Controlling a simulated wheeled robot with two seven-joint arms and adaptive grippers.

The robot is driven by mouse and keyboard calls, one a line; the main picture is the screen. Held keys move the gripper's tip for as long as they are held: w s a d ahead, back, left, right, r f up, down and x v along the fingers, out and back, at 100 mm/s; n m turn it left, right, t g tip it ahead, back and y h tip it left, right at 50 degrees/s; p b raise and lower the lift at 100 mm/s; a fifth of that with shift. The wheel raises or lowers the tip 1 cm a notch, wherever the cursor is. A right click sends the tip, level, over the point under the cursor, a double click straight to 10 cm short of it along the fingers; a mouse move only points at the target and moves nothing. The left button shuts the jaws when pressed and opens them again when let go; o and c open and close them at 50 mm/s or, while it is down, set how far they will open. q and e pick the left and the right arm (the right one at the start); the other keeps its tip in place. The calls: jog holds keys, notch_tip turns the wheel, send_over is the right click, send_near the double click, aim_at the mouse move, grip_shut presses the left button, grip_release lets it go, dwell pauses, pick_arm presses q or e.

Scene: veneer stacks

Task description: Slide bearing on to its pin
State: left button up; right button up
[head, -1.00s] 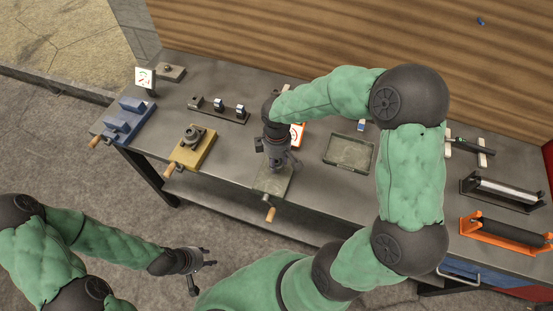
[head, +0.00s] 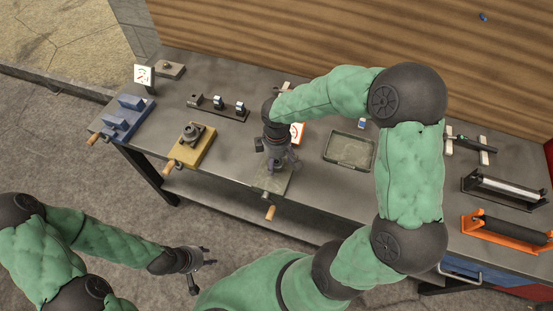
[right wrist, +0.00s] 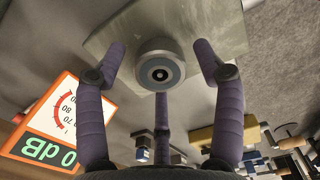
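A round grey ring-shaped part (right wrist: 160,66) with a dark centre, which looks like the bearing, sits over a flat grey plate in the right wrist view. I cannot tell whether a pin is inside it. The grey plate (head: 270,183) has a wooden handle at its front in the head view. My right gripper (head: 277,166) is over this plate and hides the round part there. In the right wrist view its three fingers (right wrist: 160,75) stand apart around the part, with visible gaps at the sides. My left gripper (head: 204,268) is open and empty, off the table's front.
A yellow fixture (head: 192,150) holding a dark round part and a blue fixture (head: 127,120) stand to the left. A black rail with blocks (head: 220,107) lies behind. An orange-framed dB meter (head: 297,132) is close behind my right gripper; a shallow tray (head: 349,151) is right.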

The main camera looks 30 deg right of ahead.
jog(key=shift+r, duration=0.1)
notch_tip(320, 180, up, 12)
dwell(0.6)
dwell(0.4)
